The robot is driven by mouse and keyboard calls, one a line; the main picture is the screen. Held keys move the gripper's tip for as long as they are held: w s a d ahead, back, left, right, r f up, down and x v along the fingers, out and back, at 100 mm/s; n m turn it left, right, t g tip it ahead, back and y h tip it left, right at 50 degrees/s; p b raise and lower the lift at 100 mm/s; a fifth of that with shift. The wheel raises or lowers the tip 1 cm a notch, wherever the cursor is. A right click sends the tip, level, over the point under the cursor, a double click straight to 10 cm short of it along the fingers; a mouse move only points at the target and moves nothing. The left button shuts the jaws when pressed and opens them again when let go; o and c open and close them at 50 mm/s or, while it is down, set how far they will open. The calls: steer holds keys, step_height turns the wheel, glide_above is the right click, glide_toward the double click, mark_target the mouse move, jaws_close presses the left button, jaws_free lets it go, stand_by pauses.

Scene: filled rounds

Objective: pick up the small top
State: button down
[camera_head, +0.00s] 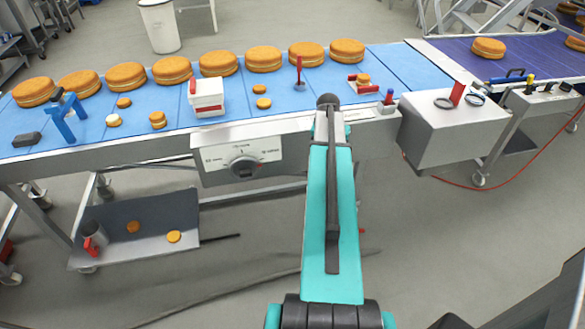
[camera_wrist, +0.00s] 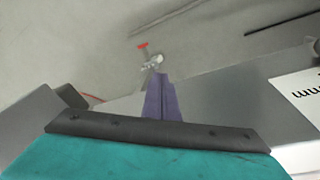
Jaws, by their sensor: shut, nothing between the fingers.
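Several small golden-brown rounds lie on the blue belt. In the head view, one lone small round (camera_head: 124,102) is at the left, near a pale-topped one (camera_head: 113,121) and a thicker one (camera_head: 157,120). Two more lie mid-belt, one (camera_head: 260,88) behind the other (camera_head: 263,103). Another small round (camera_head: 363,79) rests on a small white stand with red parts. I cannot tell which is the small top. My gripper (camera_wrist: 160,98) shows in the wrist view as purple fingers, shut and empty, over grey floor and metal. The head view hides it beyond my teal arm.
Large filled rounds (camera_head: 203,63) line the belt's far side. A white box (camera_head: 207,96), a blue stand (camera_head: 65,118) and a red upright (camera_head: 299,70) stand on the belt. A metal box (camera_head: 453,130) is at its right. A lower shelf (camera_head: 150,215) holds two rounds and a mug.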

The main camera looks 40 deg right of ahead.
steer(key=s+d+r+m+h, duration=0.1)
steer(key=s+d+r+m, duration=0.4)
steer(key=d+r, duration=0.4)
steer(key=s+d+r+m+g+h, duration=0.1)
steer(key=s+d+r+m, duration=0.4)
steer(key=d+r, duration=0.5)
steer(key=shift+s+d+r+g, duration=0.25)
steer(key=shift+s+r, duration=1)
steer(key=shift+r, duration=0.75)
